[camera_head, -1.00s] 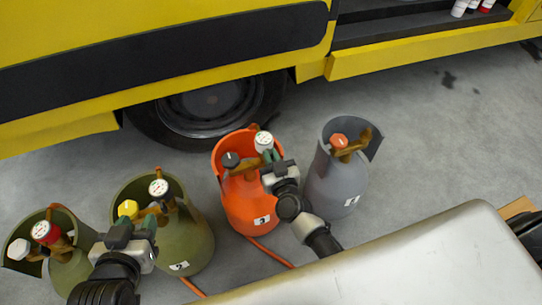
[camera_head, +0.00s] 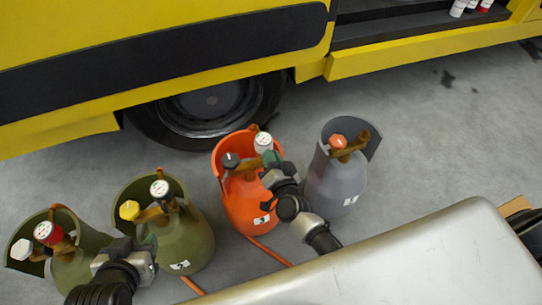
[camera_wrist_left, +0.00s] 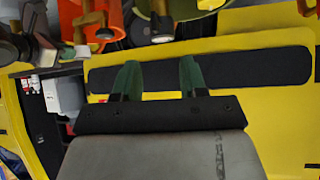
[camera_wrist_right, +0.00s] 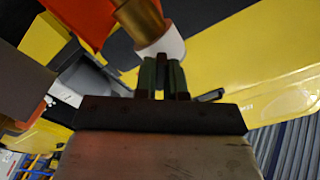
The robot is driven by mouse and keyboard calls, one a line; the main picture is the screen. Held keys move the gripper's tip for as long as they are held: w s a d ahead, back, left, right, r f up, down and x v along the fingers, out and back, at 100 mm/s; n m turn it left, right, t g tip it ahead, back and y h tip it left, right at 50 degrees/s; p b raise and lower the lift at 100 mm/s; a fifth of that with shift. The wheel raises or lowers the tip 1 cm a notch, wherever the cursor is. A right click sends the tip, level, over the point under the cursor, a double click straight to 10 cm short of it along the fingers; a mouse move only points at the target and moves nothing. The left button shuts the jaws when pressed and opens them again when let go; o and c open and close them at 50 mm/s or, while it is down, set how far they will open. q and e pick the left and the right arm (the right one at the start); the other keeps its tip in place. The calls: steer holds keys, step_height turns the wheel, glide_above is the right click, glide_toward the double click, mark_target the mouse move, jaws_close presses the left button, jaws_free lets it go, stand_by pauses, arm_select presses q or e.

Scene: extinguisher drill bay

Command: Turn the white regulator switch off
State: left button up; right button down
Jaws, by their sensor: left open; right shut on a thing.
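An orange cylinder (camera_head: 247,205) carries a black knob (camera_head: 231,160) and a white round switch with red marks on top (camera_head: 264,141). My right gripper (camera_head: 268,160) is beside that white switch, shut on it. In the right wrist view its fingertips (camera_wrist_right: 161,66) meet the white switch (camera_wrist_right: 163,47), which sits on a brass stem. The marks on its top are too small to read. My left gripper (camera_head: 142,246) is open and empty in front of the green cylinders; its parted fingers show in the left wrist view (camera_wrist_left: 156,78).
A green cylinder (camera_head: 190,240) has a yellow knob and a white-topped one. Another green cylinder (camera_head: 75,270) at far left has a white knob (camera_head: 21,249) and a red one. A grey cylinder (camera_head: 335,185) stands right of the orange one. A yellow vehicle (camera_head: 130,25) stands behind.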

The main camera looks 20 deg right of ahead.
steer(key=shift+m, duration=1)
arm_select(q)
steer(key=shift+w+d+r+t+h+b, duration=0.25)
steer(key=shift+w+d+r+t+b, duration=0.1)
steer(key=shift+w+r+t, duration=0.55)
steer(key=shift+w+d+r+t+h+b, duration=0.3)
steer(key=shift+w+r+t, duration=0.4)
steer(key=shift+t, duration=0.3)
arm_select(e)
steer(key=shift+f+m, duration=0.2)
steer(key=shift+m, duration=4)
arm_select(q)
steer(key=shift+d, duration=0.1)
arm_select(e)
steer(key=c, duration=1.2)
jaws_free()
